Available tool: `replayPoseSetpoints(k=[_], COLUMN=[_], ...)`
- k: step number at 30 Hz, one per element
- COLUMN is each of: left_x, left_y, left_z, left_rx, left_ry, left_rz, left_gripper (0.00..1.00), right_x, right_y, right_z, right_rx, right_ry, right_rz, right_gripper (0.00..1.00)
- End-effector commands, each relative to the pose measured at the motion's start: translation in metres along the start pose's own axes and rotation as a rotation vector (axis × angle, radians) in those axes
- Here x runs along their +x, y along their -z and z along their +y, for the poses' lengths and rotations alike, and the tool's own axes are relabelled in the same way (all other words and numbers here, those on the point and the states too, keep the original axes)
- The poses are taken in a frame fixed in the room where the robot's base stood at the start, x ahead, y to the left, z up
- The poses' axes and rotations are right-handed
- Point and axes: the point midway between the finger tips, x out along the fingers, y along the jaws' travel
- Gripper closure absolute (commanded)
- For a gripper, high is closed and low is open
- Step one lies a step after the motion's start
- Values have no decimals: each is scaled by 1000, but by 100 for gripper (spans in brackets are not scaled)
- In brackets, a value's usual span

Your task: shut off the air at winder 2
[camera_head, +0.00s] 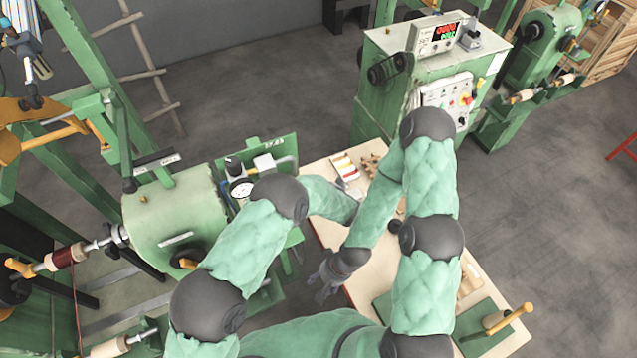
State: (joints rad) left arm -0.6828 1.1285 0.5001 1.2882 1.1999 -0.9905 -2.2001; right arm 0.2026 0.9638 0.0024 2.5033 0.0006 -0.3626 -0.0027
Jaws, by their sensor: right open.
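A green winder (165,225) with a drum-shaped body stands at left. Beside it, a green panel (283,150) carries an air unit with a round white gauge (241,188), a black knob (233,164) and a pale fitting (265,163). The panel's marking is too small to read, so I cannot tell which winder is number 2. My right gripper (324,283) is open and empty, below and right of the gauge, apart from it, near the bench's left edge. My left forearm reaches right past the gauge and passes behind my right forearm; its gripper is hidden.
A green cabinet (385,110) with a red display (445,31) stands behind. Another green winder (545,45) stands at far right. Open floor (560,200) lies at right.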

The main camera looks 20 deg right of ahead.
Motion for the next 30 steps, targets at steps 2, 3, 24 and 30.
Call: replayPoseSetpoints(k=[2,3,24,30], left_x=[0,0,0,-3], left_y=[1,1,0,1], left_z=[1,1,1,-5], left_rx=[11,13,13,10], left_ry=[-1,-1,-1,1], left_rz=[-3,-4,-7,-6], left_gripper=[100,100,46,46], right_x=[-1,-1,-1,-1], right_y=[0,0,0,0], right_z=[0,0,0,0], right_rx=[0,0,0,0], right_ry=[0,0,0,0], right_rz=[0,0,0,0], right_gripper=[40,40,40,40])
